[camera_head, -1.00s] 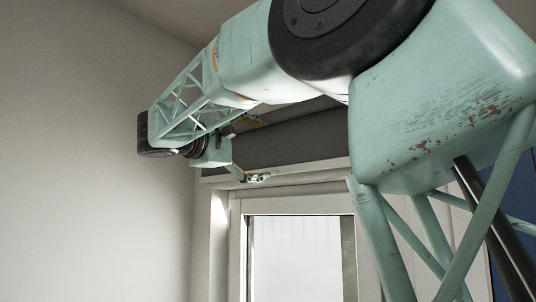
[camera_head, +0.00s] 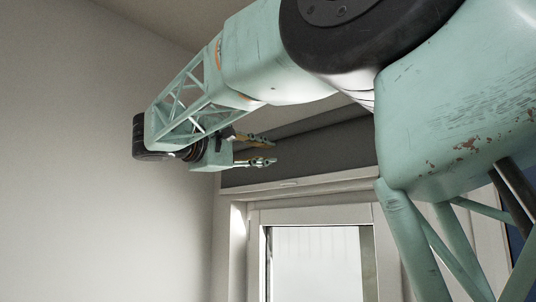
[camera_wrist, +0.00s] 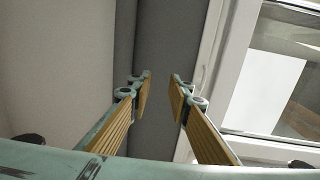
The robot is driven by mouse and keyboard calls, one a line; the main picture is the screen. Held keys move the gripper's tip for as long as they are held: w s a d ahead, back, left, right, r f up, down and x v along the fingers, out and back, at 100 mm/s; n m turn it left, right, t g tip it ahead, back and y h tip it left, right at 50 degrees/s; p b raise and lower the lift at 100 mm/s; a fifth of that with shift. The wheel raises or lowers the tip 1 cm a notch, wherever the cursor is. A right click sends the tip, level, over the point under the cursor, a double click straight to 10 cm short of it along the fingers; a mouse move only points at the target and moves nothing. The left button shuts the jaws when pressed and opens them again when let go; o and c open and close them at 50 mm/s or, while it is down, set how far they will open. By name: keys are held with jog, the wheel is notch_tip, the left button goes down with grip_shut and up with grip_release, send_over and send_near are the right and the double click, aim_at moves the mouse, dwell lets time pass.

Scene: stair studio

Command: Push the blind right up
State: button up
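The blind (camera_head: 330,150) is a dark grey band across the top of the window, ending at a pale bottom rail (camera_head: 325,184) just above the white window frame. A small pale tab (camera_head: 288,184) sits on the rail. In the wrist view the dark grey blind (camera_wrist: 165,35) runs between and beyond my fingers, with the pale tab (camera_wrist: 200,74) at the right finger's tip. My gripper (camera_head: 273,152) is open, its two fingers apart with nothing visible between them, in front of the blind and above the tab. Whether a finger touches the blind cannot be told.
The white window frame (camera_head: 315,214) surrounds a bright pane (camera_head: 316,262) below the blind. A plain wall (camera_head: 70,150) stands close on the left of my gripper, and the ceiling (camera_head: 165,20) is above. The glazed area below is clear.

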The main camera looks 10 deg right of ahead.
jog(key=v, duration=0.7)
jog(key=shift+s+a+b, duration=0.25)
jog(key=shift+a+b, duration=0.05)
jog(key=shift+b, duration=0.1)
dwell(0.8)
jog(key=shift+f, duration=0.1)
jog(key=shift+w+d+p, duration=0.2)
jog(key=shift+p, duration=0.15)
dwell(0.8)
jog(key=shift+w+d+r+p, duration=0.35)
jog(key=shift+w+p, duration=0.2)
jog(key=shift+p, duration=0.2)
